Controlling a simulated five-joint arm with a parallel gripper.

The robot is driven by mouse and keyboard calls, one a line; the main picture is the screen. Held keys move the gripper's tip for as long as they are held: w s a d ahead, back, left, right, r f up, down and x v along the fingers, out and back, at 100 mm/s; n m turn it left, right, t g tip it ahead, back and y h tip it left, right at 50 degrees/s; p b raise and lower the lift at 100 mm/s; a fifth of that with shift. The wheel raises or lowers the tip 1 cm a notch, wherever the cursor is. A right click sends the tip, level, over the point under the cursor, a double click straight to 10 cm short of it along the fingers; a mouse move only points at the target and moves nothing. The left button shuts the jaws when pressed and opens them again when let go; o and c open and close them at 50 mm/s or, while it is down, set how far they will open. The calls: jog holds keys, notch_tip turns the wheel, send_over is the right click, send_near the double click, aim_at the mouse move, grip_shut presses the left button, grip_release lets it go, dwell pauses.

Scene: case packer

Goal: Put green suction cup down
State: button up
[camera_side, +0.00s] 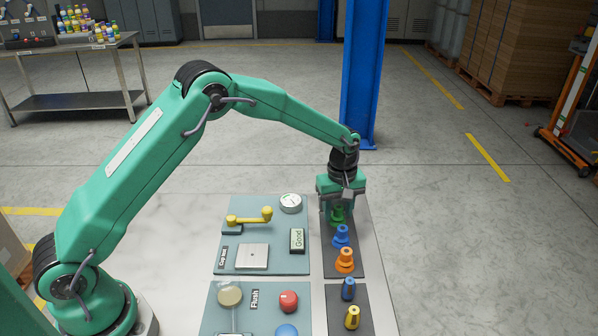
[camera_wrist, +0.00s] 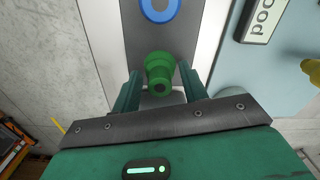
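The green suction cup (camera_side: 337,215) stands on the dark strip (camera_side: 345,265), at its far end, directly below my gripper (camera_side: 340,205). In the wrist view the green cup (camera_wrist: 159,68) sits between the two fingers of my gripper (camera_wrist: 159,78), with a narrow gap on either side. The fingers look open and not touching it.
A blue suction cup (camera_side: 341,236) and an orange one (camera_side: 344,260) stand nearer on the same strip. A small blue piece (camera_side: 348,289) and a yellow one (camera_side: 352,317) stand on a nearer strip. A panel with a yellow handle (camera_side: 250,217) lies left.

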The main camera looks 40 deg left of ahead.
aim_at(338, 207)
jog(key=shift+r, duration=0.15)
notch_tip(338, 207, up, 12)
dwell(0.8)
dwell(0.5)
